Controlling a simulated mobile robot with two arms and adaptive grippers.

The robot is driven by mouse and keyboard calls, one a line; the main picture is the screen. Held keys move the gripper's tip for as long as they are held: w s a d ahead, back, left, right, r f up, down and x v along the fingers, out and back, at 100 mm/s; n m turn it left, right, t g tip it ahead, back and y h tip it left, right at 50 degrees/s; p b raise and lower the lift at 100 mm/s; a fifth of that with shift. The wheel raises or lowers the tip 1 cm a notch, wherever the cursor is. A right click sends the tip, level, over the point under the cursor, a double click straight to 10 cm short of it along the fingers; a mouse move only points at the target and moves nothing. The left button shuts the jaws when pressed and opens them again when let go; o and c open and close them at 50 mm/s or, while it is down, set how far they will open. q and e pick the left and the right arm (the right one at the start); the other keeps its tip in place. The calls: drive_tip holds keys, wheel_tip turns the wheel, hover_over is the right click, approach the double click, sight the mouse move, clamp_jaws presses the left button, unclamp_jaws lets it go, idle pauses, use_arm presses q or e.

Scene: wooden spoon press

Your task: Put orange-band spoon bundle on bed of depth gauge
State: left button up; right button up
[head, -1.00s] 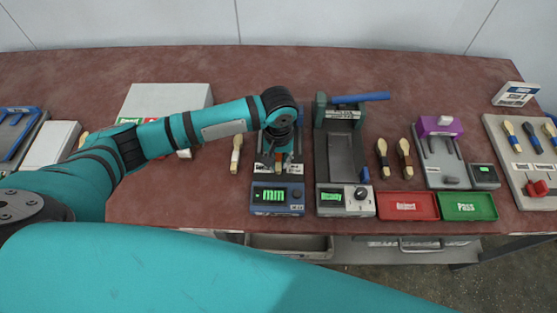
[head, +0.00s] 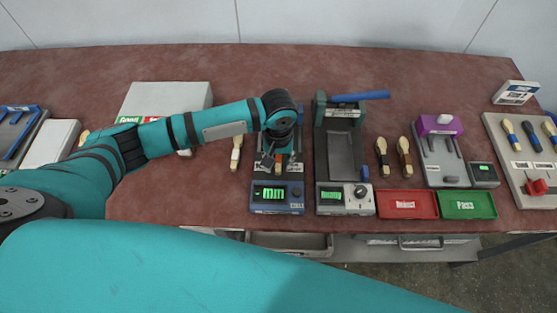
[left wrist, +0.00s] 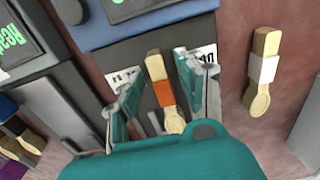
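The orange-band spoon bundle (left wrist: 164,93) lies on the dark bed of the depth gauge (head: 277,199), the blue unit with the green "mm" display. In the head view the bundle (head: 278,163) is partly covered by my gripper. My left gripper (left wrist: 160,104) is open, with one finger on each side of the bundle and gaps between fingers and wood. In the head view the gripper (head: 272,160) hangs low over the gauge bed. My right gripper is not in view.
A white-band bundle (head: 236,152) lies left of the gauge. A press with a blue lever (head: 340,150) stands close on its right. Dark-band bundles (head: 404,158), a red tray (head: 407,205) and a green tray (head: 467,205) are further right. The table behind the gauge is clear.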

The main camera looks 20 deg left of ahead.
sight(278, 162)
use_arm(q)
wheel_tip(278, 162, up, 12)
drive_tip(key=shift+b, duration=0.45)
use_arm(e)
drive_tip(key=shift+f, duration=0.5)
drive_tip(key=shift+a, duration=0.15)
use_arm(q)
drive_tip(key=shift+a, duration=0.1)
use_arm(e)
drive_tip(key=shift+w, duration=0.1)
